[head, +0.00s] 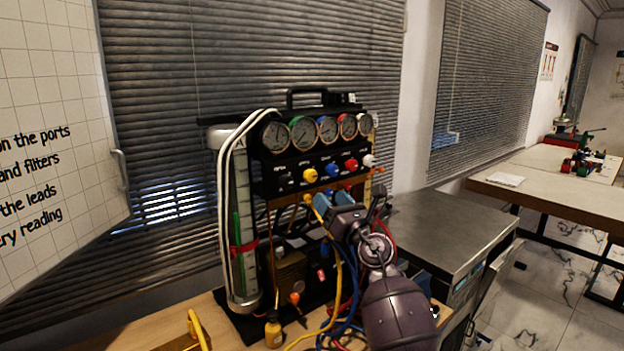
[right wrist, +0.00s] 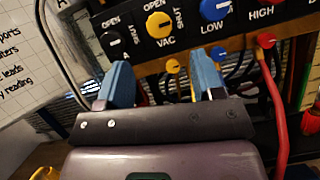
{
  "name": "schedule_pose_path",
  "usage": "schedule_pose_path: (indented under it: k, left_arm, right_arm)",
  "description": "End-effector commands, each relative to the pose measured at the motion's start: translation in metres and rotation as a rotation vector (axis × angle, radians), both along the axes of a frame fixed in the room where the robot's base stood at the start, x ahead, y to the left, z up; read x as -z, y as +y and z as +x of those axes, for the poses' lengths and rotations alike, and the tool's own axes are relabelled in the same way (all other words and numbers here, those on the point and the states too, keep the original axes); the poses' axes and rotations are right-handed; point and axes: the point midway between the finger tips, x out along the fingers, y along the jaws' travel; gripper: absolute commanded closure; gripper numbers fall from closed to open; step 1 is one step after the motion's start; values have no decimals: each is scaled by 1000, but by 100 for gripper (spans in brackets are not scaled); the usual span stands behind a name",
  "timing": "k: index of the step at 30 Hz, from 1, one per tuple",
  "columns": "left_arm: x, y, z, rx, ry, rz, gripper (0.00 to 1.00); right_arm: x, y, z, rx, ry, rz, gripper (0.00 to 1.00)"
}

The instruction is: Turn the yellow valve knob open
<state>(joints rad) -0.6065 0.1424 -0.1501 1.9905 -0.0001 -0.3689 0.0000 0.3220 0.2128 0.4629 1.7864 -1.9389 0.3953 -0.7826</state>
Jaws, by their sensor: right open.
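The yellow valve knob (head: 310,175) is on the black panel of the gauge rig, below the row of gauges. My right gripper (head: 331,199) is open, just below and in front of the panel. In the right wrist view its blue fingers (right wrist: 163,80) are spread below the yellow knob, not touching it. A smaller yellow fitting (right wrist: 172,66) shows between the fingers. My left gripper is not in view.
A black knob (right wrist: 113,39) and a blue knob (right wrist: 214,9) flank the yellow one. Red (head: 351,164) and white (head: 369,160) knobs are farther right. Hoses hang below the panel, including a red hose (right wrist: 274,100).

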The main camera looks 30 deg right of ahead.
Motion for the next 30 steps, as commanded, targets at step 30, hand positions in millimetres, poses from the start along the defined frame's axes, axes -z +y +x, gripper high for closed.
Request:
schedule_pose_path:
  k: [30]
  left_arm:
    - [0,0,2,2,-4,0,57]
  right_arm:
    - [-34,1,81,-1,-2,3,43]
